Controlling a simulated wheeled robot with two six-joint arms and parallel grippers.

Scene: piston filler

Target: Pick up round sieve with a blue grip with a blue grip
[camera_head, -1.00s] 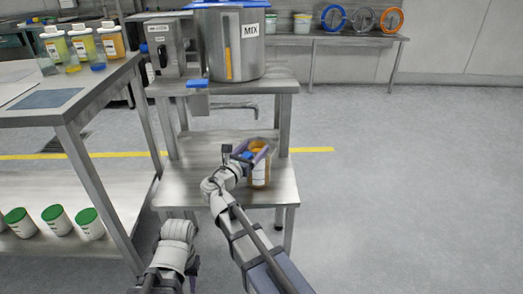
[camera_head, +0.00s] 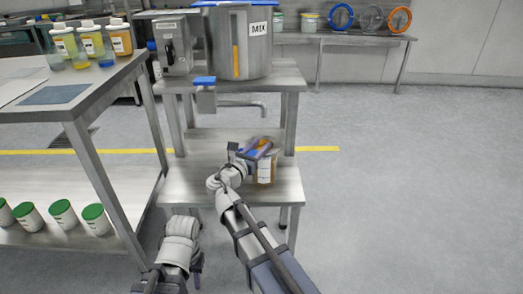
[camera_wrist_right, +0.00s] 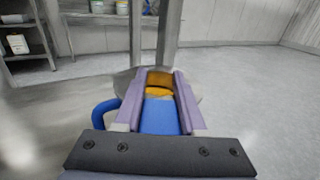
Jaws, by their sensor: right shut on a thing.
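A round disc with a blue rim (camera_head: 340,16), which looks like a sieve, stands on the far back table, well beyond both grippers. My right gripper (camera_head: 262,148) is over the low shelf of the steel stand, at the top of an orange jar with a white label (camera_head: 264,170). In the right wrist view the right gripper (camera_wrist_right: 160,98) is shut on a blue part (camera_wrist_right: 159,118), with a blue loop (camera_wrist_right: 103,115) at its left. Orange shows beyond it. I cannot tell what the blue part belongs to. My left gripper (camera_head: 197,268) is low, left of the right arm, its jaws unclear.
A work table (camera_head: 110,78) with bottles stands at the left, green-lidded jars (camera_head: 62,212) below. Grey and orange-rimmed discs (camera_head: 399,19) stand at the back. Floor at the right is clear.

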